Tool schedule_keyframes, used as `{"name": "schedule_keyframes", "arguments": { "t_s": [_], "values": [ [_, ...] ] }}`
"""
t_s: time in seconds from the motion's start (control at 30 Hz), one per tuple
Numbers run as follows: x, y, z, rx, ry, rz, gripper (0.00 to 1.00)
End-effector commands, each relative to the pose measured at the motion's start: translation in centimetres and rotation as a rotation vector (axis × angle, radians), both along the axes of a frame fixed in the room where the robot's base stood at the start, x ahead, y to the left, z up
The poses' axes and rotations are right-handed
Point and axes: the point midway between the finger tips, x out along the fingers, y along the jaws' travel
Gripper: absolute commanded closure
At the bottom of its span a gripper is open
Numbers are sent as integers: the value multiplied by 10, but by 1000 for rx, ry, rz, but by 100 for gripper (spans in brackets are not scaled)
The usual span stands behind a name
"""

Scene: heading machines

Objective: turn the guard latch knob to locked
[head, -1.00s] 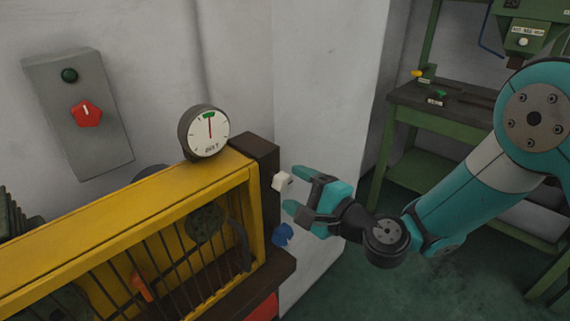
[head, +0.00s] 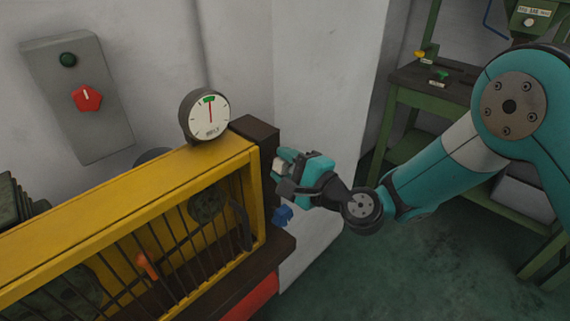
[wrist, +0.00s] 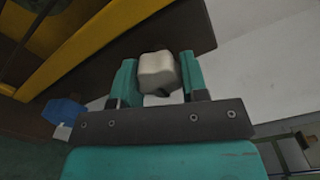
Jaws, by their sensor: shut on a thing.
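The guard latch knob, a cream block-like knob (wrist: 158,70), is on the dark end post (head: 258,140) of the yellow guard (head: 130,195). My gripper (head: 284,167) is at this post, with its teal fingers on either side of the knob. In the wrist view the fingers are shut on the knob, one left and one right. In the head view the fingers hide most of the knob. No locked or unlocked marking is readable beside it.
A blue knob (head: 283,215) sits just below my gripper; it also shows in the wrist view (wrist: 65,111). A round gauge (head: 207,116) stands on the guard. A grey box with a red knob (head: 87,98) is on the wall. A green bench (head: 425,90) stands behind my arm.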

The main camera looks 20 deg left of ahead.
Motion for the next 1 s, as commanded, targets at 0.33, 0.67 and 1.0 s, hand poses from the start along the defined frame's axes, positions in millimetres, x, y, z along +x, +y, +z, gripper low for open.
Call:
{"name": "schedule_keyframes", "arguments": {
  "t_s": [0.33, 0.67, 1.0],
  "values": [
    [0, 0, -3, -49, -119, 2, 83],
    [-1, 0, -3, -158, -389, 1, 83],
    [-1, 0, -2, -282, -687, 1, 83]
  ]
}}
